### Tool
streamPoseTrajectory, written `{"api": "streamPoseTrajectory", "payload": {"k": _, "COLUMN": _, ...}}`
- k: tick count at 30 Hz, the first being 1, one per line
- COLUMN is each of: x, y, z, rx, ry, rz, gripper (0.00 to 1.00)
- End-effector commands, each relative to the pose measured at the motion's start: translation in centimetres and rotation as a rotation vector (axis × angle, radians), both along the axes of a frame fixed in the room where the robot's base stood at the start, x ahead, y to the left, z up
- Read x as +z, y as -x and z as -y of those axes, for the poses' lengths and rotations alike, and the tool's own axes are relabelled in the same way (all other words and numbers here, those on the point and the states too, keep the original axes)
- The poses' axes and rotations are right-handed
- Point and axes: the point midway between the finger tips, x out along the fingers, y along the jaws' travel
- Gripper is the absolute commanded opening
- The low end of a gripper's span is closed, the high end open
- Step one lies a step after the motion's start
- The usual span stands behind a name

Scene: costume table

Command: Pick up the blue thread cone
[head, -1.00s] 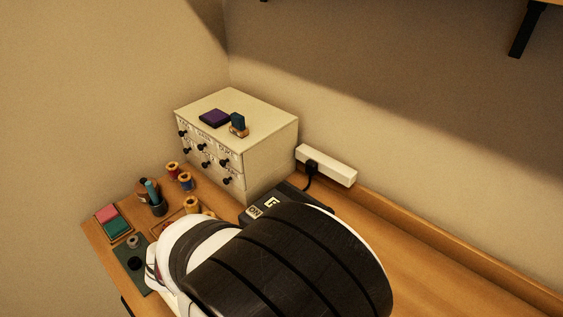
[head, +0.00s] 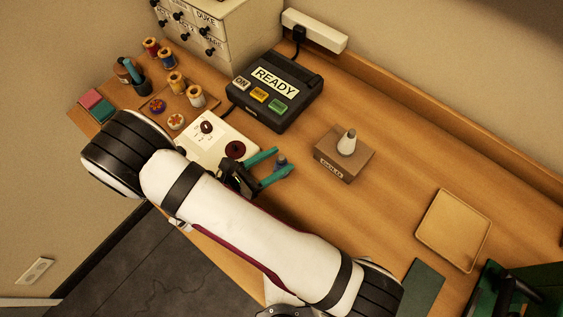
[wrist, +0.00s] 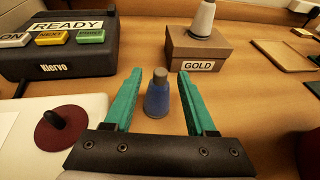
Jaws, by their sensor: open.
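The blue thread cone (wrist: 158,96) stands upright on the wooden table, with a grey top. In the wrist view it is between the two teal fingers of my gripper (wrist: 155,85), with a gap on each side. In the head view my gripper (head: 277,164) is low over the table, and the cone (head: 281,161) shows as a small dark blue shape between the fingertips, partly hidden. My gripper is open and empty.
A box labelled GOLD (wrist: 192,52) with a pale cone (wrist: 203,18) on top stands behind. A black READY device (head: 275,88) is at the back left. A white panel with a dark red disc (head: 235,149) lies left. A wooden tray (head: 453,230) is at the right.

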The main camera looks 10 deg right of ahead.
Motion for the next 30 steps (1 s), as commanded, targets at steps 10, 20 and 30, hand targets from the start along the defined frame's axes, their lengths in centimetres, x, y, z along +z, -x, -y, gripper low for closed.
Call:
{"api": "streamPoseTrajectory", "payload": {"k": 10, "x": -0.54, "y": -0.98, "z": 1.52, "rx": 0.001, "ry": -0.002, "rz": 0.000, "gripper": 0.56}}
{"api": "streamPoseTrajectory", "payload": {"k": 20, "x": -0.51, "y": -0.97, "z": 1.49, "rx": -0.001, "ry": -0.002, "rz": 0.001, "gripper": 0.00}}
{"api": "streamPoseTrajectory", "payload": {"k": 30, "x": -0.33, "y": -0.98, "z": 1.48, "rx": 0.000, "ry": -0.002, "rz": 0.001, "gripper": 0.00}}
